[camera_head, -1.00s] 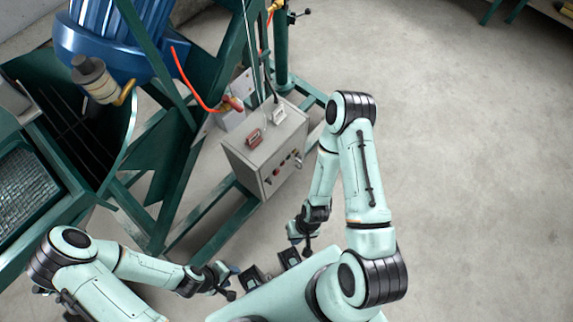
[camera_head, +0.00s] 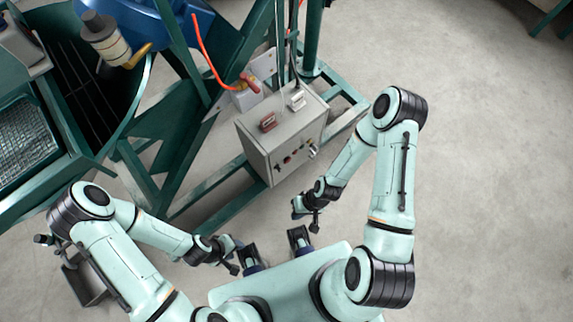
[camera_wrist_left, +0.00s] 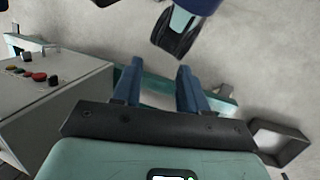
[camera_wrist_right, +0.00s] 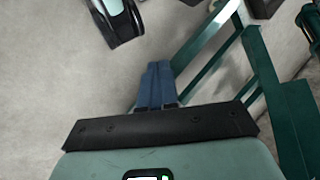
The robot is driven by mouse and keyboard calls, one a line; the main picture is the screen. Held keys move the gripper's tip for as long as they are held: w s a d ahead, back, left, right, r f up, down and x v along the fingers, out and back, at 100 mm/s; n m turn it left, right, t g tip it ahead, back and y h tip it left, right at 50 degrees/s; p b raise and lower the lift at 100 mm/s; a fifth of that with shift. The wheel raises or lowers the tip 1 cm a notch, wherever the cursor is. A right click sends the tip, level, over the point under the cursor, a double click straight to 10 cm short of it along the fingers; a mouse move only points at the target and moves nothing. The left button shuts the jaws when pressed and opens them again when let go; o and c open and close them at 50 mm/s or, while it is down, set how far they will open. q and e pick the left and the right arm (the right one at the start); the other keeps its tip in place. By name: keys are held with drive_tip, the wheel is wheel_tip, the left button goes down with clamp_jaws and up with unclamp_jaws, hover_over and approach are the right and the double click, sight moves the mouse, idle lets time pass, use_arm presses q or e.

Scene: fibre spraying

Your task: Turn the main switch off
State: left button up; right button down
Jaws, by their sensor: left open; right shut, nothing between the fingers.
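The grey control box (camera_head: 258,150) stands ahead of my base, with a row of small controls on its front face. A knob (camera_head: 312,151) sits at the right end of that row; I cannot tell for certain which control is the main switch. The box also shows at the left of the left wrist view (camera_wrist_left: 60,105), with a red button (camera_wrist_left: 53,80) on it. My left gripper (camera_wrist_left: 155,68) is open and empty, apart from the box. My right gripper (camera_wrist_right: 159,66) is shut on nothing, held low before the box and apart from it.
A green machine frame (camera_head: 200,150) stands behind and left of the box, with a red hose (camera_head: 205,55) hanging above. A grey open container (camera_head: 88,283) lies on the floor at lower left. The floor to the right is clear.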

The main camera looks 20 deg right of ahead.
drive_tip(key=w+f+n+t+b, duration=0.1)
drive_tip(key=w+f+b, duration=0.2)
drive_tip(key=w, duration=0.2)
drive_tip(key=n+t+y+b, duration=0.2)
drive_tip(key=n+b, duration=0.5)
drive_tip(key=b, duration=0.3)
approach(278, 169)
drive_tip(key=d+r, duration=0.2)
drive_tip(key=d, duration=0.2)
use_arm(q)
drive_tip(key=w+a+f+t, duration=0.1)
drive_tip(key=w+f, duration=0.2)
drive_tip(key=f, duration=0.4)
drive_tip(key=w+a+f+t+y, duration=0.1)
drive_tip(key=w+f, duration=0.2)
drive_tip(key=f, duration=0.4)
drive_tip(key=shift+a+f+t, duration=0.15)
drive_tip(key=shift+a+t, duration=0.15)
use_arm(e)
drive_tip(key=shift+w+f, duration=0.2)
drive_tip(key=shift+f, duration=0.05)
use_arm(q)
drive_tip(key=shift+s, duration=0.1)
use_arm(e)
drive_tip(key=shift+a, duration=0.1)
